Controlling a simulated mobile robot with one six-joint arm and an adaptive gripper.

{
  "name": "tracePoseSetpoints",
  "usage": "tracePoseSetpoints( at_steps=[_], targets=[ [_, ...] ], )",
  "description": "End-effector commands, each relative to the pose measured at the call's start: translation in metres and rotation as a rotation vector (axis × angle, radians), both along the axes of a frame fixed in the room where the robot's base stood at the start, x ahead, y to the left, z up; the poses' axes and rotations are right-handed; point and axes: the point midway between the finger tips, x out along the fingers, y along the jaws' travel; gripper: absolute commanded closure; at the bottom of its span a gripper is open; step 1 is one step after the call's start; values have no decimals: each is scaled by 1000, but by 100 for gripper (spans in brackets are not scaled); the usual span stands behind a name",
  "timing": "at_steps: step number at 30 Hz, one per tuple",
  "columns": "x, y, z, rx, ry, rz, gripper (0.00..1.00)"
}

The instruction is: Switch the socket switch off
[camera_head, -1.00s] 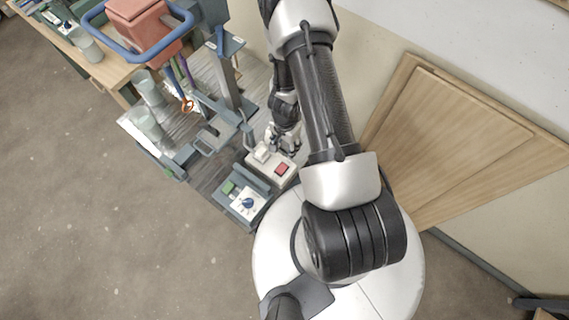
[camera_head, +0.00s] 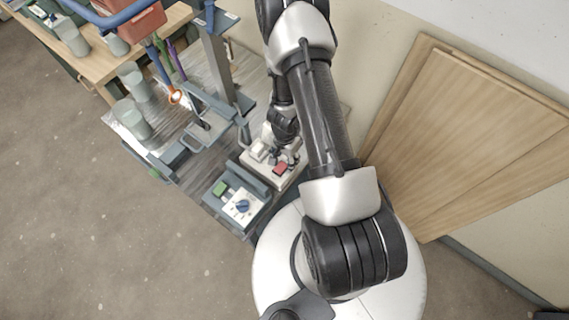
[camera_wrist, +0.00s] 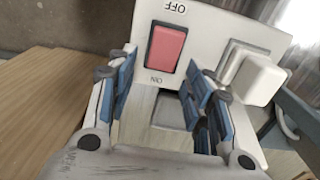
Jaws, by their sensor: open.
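The socket switch is a red rocker (camera_wrist: 166,48) on a cream socket box (camera_wrist: 205,22), marked OFF at one end and ON at the other. In the wrist view the rocker is just beyond my gripper (camera_wrist: 158,82), between the two blue-padded fingers, which are apart with nothing between them. A white plug (camera_wrist: 256,80) sits on the box to the right of the rocker. In the head view the red rocker (camera_head: 280,168) shows on the box (camera_head: 285,182), with my gripper (camera_head: 283,155) close over it. I cannot tell whether the fingers touch the box or which way the rocker is pressed.
A control box with a blue knob (camera_head: 242,207) and a green button (camera_head: 220,188) stands beside the socket box. Grey cups (camera_head: 132,118) and a metal stand (camera_head: 216,62) are behind on the bench. Wooden boards (camera_head: 470,140) lean at the right.

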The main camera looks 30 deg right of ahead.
Motion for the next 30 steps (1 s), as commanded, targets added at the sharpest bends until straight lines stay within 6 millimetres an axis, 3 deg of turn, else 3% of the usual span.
tracePoseSetpoints(
  at_steps=[3, 14, 30],
  targets=[
    [0, 0, -9, 0, 0, 0, 53],
    [0, 0, -10, 0, 0, 0, 53],
    [0, 0, -10, 0, 0, 0, 88]
  ],
)
